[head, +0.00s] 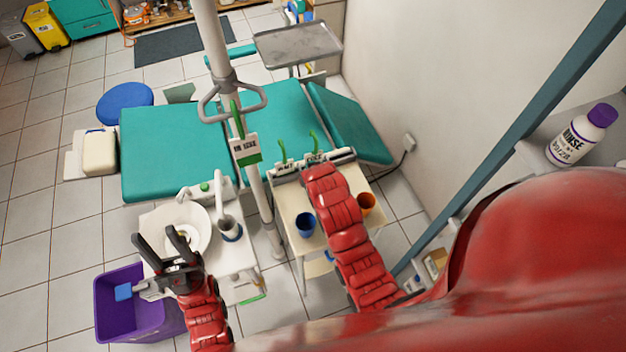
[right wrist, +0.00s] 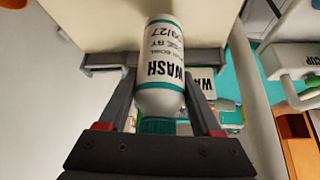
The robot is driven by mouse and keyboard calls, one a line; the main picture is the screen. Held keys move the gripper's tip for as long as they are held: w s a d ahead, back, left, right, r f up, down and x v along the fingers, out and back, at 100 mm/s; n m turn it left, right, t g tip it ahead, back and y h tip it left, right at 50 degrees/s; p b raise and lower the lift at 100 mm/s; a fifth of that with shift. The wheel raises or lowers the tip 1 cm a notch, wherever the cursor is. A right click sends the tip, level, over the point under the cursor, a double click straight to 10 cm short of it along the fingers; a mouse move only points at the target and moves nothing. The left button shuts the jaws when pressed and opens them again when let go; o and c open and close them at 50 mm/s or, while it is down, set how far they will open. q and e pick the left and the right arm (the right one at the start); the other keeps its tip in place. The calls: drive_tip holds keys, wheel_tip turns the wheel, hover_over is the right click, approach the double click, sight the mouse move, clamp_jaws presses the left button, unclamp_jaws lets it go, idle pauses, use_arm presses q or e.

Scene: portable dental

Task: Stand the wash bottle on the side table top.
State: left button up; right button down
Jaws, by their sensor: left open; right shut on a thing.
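The wash bottle (right wrist: 161,65) is white with teal bands and a teal cap, its label reading WASH. In the right wrist view it is between the fingers of my right gripper (right wrist: 160,85), which is shut on it, cap toward the palm. In the head view my right arm reaches over the cream side table top (head: 290,200) and hides bottle and gripper. A cream surface (right wrist: 100,22) lies beyond the bottle in the wrist view; I cannot tell whether they touch. My left gripper (head: 155,238) is open and empty near the white basin.
A blue cup (head: 305,225) and an orange cup (head: 367,204) stand on the side table, either side of my right arm. A holder (head: 340,156) lines its far edge. A pole (head: 262,195) rises at its left. A purple bin (head: 110,318) stands lower left.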

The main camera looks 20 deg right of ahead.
wheel_tip(320, 180, down, 3)
drive_tip(key=shift+s+r+p, duration=0.1)
drive_tip(key=shift+p, duration=0.6)
drive_tip(key=shift+f, duration=0.2)
drive_tip(key=shift+f, duration=0.1)
drive_tip(key=shift+c, duration=0.3)
unclamp_jaws()
